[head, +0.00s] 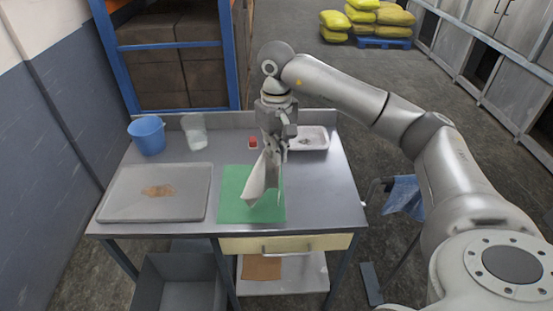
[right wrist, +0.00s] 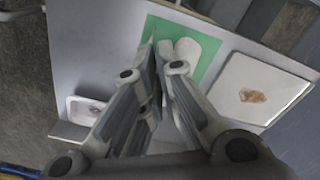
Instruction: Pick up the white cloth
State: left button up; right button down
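The white cloth (head: 259,180) hangs in folds from my right gripper (head: 272,150), over the green mat (head: 232,207) on the metal table. In the right wrist view the fingers of my right gripper (right wrist: 165,66) come close together at the tips. The cloth (right wrist: 188,50) shows pinched at them, with the green mat (right wrist: 207,72) behind. I cannot tell whether the cloth's lower end touches the mat. My left gripper is not in view.
A grey pan (head: 126,205) with a brown stain lies left of the mat. A blue bucket (head: 147,136), a translucent container (head: 194,131), a small red-topped item (head: 253,142) and a white tray (head: 322,146) stand along the back. The table's right side is clear.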

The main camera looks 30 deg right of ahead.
notch_tip(320, 180, up, 10)
jog(key=p, duration=0.2)
jog(key=shift+r, duration=0.2)
